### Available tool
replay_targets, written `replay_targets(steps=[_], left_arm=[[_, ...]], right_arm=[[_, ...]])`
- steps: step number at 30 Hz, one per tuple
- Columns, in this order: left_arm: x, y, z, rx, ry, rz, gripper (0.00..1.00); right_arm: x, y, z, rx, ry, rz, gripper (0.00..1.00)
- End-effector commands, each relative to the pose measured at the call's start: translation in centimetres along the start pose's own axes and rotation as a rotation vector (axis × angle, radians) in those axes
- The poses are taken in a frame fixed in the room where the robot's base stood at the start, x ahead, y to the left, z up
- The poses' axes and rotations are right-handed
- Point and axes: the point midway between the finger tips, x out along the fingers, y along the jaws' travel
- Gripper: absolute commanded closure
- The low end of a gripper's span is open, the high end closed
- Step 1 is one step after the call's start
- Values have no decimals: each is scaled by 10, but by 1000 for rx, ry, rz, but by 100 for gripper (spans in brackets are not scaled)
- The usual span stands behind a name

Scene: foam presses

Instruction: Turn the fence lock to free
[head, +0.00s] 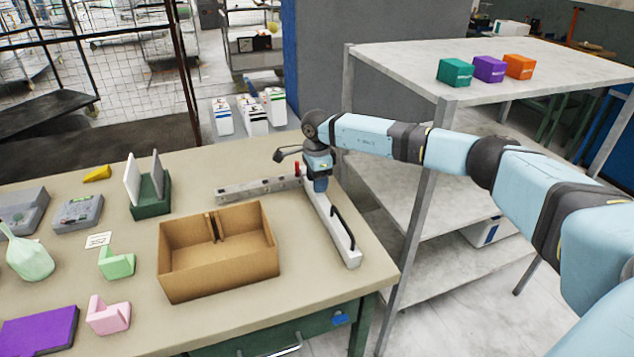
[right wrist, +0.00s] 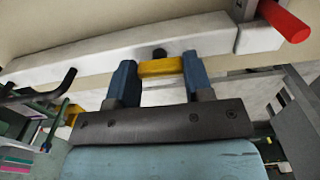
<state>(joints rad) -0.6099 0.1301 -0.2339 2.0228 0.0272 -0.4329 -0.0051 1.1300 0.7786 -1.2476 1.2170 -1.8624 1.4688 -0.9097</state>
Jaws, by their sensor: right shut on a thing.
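The fence is a pale grey L of two bars (head: 338,240) on the right part of the workbench, with a black handle on its near bar. It also shows in the right wrist view (right wrist: 90,60). A yellow lock lever (right wrist: 160,68) sits between the blue fingertips of my right gripper (right wrist: 155,80), which is shut on it. In the head view my right gripper (head: 320,185) is above the corner of the fence and hides the lever. A red knob (right wrist: 285,20) stands beside it at the corner. My left gripper is not in view.
An open cardboard box (head: 215,285) stands just left of the fence. A green holder with white panels (head: 150,205), pink and green blocks, and a purple slab (head: 40,330) lie farther left. A shelf (head: 500,75) with three small boxes stands right of the bench.

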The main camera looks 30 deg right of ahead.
Motion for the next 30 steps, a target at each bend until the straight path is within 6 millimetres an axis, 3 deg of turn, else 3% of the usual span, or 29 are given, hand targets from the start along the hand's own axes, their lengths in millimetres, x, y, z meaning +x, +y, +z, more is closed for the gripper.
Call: replay_targets(steps=[18,19,21,30], left_arm=[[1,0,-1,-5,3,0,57],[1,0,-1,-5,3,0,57],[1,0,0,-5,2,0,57],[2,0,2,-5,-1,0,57]], right_arm=[[-2,-1,0,-39,-2,-4,77],[-2,-1,0,-39,-2,-4,46],[-2,-1,0,-38,-2,-3,30],[-2,0,0,-38,-1,-1,28]])
